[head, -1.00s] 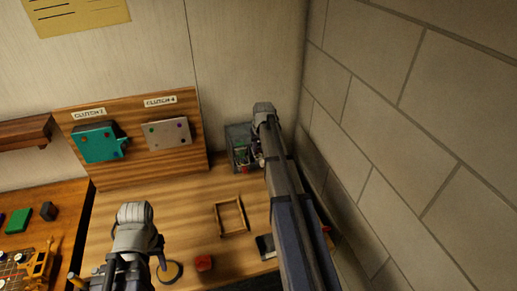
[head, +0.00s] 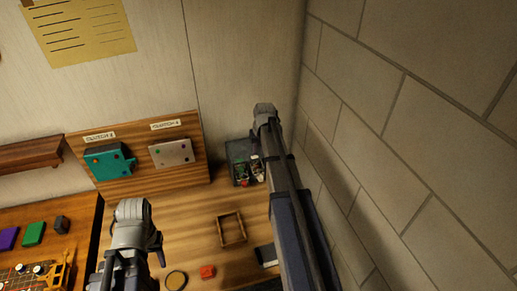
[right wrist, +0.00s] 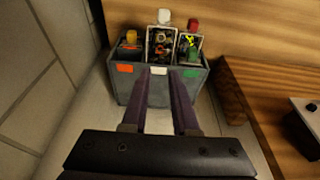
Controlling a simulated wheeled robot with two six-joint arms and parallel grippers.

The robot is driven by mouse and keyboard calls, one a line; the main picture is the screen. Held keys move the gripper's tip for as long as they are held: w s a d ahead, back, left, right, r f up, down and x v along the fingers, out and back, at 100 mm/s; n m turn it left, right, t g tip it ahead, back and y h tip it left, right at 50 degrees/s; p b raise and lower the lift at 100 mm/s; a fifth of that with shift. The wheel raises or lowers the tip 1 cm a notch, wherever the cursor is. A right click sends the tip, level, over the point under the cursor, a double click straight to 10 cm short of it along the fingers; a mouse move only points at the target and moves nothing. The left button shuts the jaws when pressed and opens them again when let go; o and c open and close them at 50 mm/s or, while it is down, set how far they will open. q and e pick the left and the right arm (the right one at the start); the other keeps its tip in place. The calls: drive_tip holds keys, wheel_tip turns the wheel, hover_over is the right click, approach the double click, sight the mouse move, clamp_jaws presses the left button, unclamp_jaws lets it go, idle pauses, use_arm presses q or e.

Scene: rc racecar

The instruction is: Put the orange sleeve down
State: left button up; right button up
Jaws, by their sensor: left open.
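A grey bin (right wrist: 158,88) stands in the right wrist view, with orange, white and green labels on its front. An item with a yellow-orange cap (right wrist: 131,37) sits low in the orange-labelled left compartment; it may be the orange sleeve, but its body is mostly hidden. My right gripper (right wrist: 172,74) is open and empty, its fingertips before the bin's front wall. In the head view the bin (head: 237,152) stands at the back right corner, partly behind my right arm. My left gripper (head: 158,250) is open above the front of the bench; its fingertips are hard to make out.
Two other capped items, white (right wrist: 164,17) and red (right wrist: 193,25), stand in the bin. On the bench are a wooden frame (head: 242,229), a small red-orange block (head: 207,271) and a round ring (head: 176,280). A brick wall (head: 420,150) rises close on the right.

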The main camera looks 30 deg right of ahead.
drive_tip(key=s+a+n+g, duration=0.15)
drive_tip(key=s+a, duration=0.25)
drive_tip(key=a, duration=0.7)
drive_tip(key=s+a+n, duration=0.2)
drive_tip(key=s+a, duration=0.2)
drive_tip(key=a, duration=0.6)
drive_tip(key=s+a+n+g, duration=0.2)
drive_tip(key=s+a+n, duration=0.1)
drive_tip(key=s+a, duration=1.2)
drive_tip(key=shift+s+a+f, duration=0.2)
drive_tip(key=shift+s+f, duration=0.15)
drive_tip(key=shift+s, duration=0.3)
